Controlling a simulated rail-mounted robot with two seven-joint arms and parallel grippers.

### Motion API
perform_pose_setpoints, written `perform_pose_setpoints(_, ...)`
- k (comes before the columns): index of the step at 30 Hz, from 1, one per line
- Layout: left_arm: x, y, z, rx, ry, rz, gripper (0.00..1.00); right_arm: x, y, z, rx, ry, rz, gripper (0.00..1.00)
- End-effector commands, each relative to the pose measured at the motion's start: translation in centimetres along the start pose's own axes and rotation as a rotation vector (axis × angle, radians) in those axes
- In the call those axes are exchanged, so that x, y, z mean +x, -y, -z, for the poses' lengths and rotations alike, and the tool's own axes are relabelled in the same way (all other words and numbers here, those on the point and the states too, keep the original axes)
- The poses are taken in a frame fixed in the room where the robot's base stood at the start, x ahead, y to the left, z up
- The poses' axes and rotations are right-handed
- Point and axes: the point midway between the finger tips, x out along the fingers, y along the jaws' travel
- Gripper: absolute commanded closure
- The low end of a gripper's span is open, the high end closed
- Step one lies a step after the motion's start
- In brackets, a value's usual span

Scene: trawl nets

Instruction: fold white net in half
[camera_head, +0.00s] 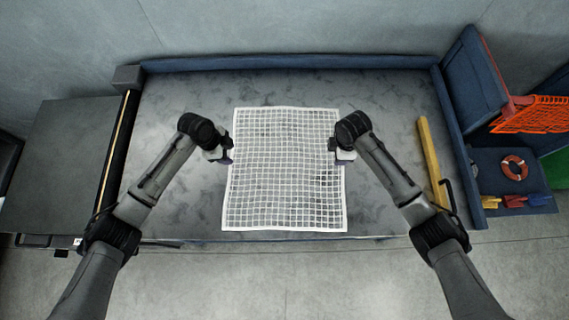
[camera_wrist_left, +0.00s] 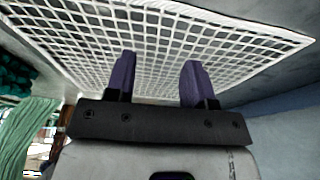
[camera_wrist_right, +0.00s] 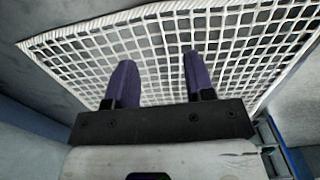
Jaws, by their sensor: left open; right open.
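The white net (camera_head: 286,175) lies spread flat on the grey table, a near-rectangle with a thick white border. My left gripper (camera_head: 228,157) is at the net's left edge, about midway along it. My right gripper (camera_head: 334,152) is at the right edge, at nearly the same height in the picture. In the left wrist view, the two purple fingers (camera_wrist_left: 157,80) stand apart with the net (camera_wrist_left: 225,50) beyond them. In the right wrist view, the fingers (camera_wrist_right: 158,80) are also apart, with the net (camera_wrist_right: 240,40) beyond. Neither gripper holds anything. Whether the fingertips touch the net I cannot tell.
A yellow bar (camera_head: 429,155) lies along the table's right side. A blue shelf unit further right holds an orange ring (camera_head: 514,168) and an orange net (camera_head: 540,114). A raised blue edge (camera_head: 290,62) runs along the back.

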Motion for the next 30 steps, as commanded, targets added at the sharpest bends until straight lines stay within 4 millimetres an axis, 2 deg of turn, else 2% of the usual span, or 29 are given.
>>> perform_pose_setpoints(6, 3.0, -0.1, -0.8, -0.004, -0.001, -0.003, 0.51, 3.1, 0.1, 0.1, 0.000, -0.001, 0.003, 0.51)
perform_pose_setpoints(13, 5.3, -0.1, -1.5, -0.002, -0.001, -0.001, 0.51, 5.5, 0.1, 0.1, 0.000, 0.000, 0.001, 0.51)
perform_pose_setpoints(19, 6.2, -0.1, -1.9, -0.002, 0.001, -0.001, 0.51, 6.4, 0.1, 0.1, 0.000, 0.000, 0.000, 0.51)
perform_pose_setpoints(30, 6.4, -0.1, -1.9, -0.002, 0.001, -0.001, 0.51, 6.6, 0.1, 0.1, 0.000, 0.000, 0.000, 0.51)
